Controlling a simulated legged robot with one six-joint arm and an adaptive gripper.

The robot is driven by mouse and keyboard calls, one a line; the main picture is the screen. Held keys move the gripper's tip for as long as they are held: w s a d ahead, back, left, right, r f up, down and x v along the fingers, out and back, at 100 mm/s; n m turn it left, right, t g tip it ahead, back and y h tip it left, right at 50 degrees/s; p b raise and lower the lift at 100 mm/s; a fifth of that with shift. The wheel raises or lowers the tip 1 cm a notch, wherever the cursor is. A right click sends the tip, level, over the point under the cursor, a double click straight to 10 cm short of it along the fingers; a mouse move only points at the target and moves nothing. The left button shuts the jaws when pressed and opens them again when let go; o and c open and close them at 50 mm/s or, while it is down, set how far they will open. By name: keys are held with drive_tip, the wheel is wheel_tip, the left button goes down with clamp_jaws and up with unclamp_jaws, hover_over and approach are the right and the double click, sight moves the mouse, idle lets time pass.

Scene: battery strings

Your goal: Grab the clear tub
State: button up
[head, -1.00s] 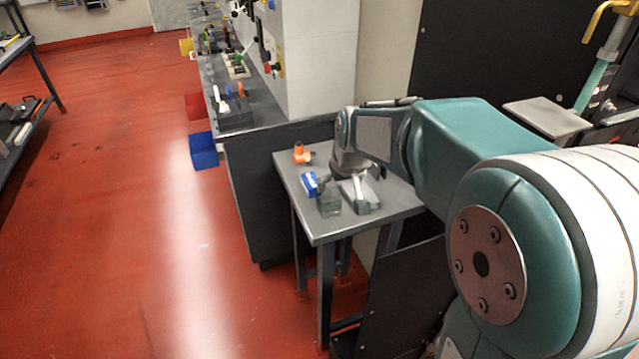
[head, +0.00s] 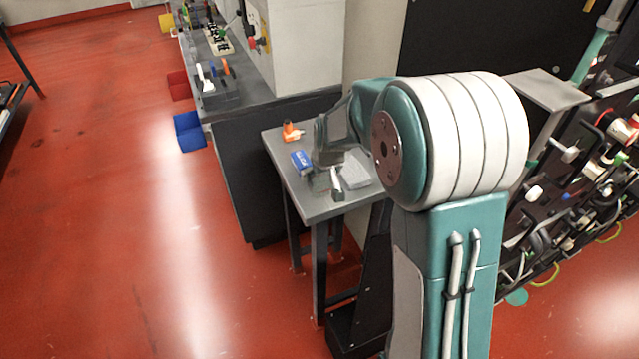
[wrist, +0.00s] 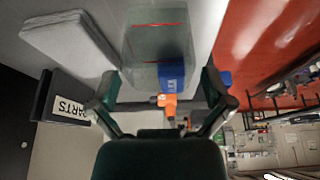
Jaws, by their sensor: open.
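The clear tub (wrist: 154,42) is see-through with red lines, at the top middle of the wrist view, ahead of my gripper and roughly centred between its fingers. My gripper (wrist: 161,76) is open, one finger toward each side of the tub; I cannot tell whether the tips reach past its near edge. In the head view the tub (head: 320,183) is on the small grey table, partly hidden by my gripper (head: 332,172).
A blue box (head: 301,161) and an orange object (head: 291,132) share the small table (head: 312,208). A pale folded stack (head: 357,168) lies right of the tub. A dark PARTS box (wrist: 62,102) is at left in the wrist view. A long bench (head: 235,104) stands behind.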

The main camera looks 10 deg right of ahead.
drive_tip(key=shift+w+f, duration=0.15)
drive_tip(key=shift+f, duration=0.2)
drive_tip(key=c, duration=0.9)
